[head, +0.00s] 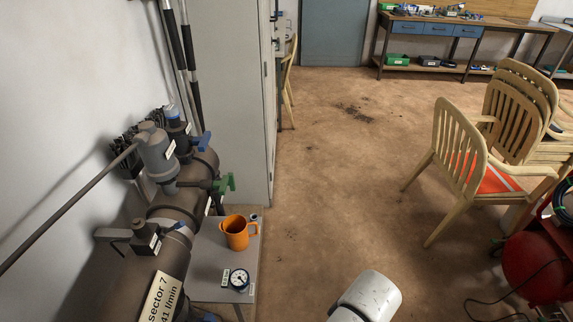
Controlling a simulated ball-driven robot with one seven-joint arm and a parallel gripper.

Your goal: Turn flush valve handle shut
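A large dark manifold pipe (187,199) runs along the left wall, with several valves on it. A green valve handle (227,184) sticks out on its right side, above the small table. A blue valve handle (203,142) is farther back near the top. A grey lever (113,235) points left on the near part of the pipe. Small white tags hang by the valves, but they are too small to read, so I cannot tell which is the flush valve handle. My gripper is not in view; only a white part of my arm shows at the bottom, apart from the manifold.
A small grey table (208,258) beside the pipe holds an orange jug (236,233) and a round gauge (239,280). A tall grey cabinet (225,90) stands behind. Stacked wooden chairs (470,150) and a red tank (535,265) are right. The middle floor is clear.

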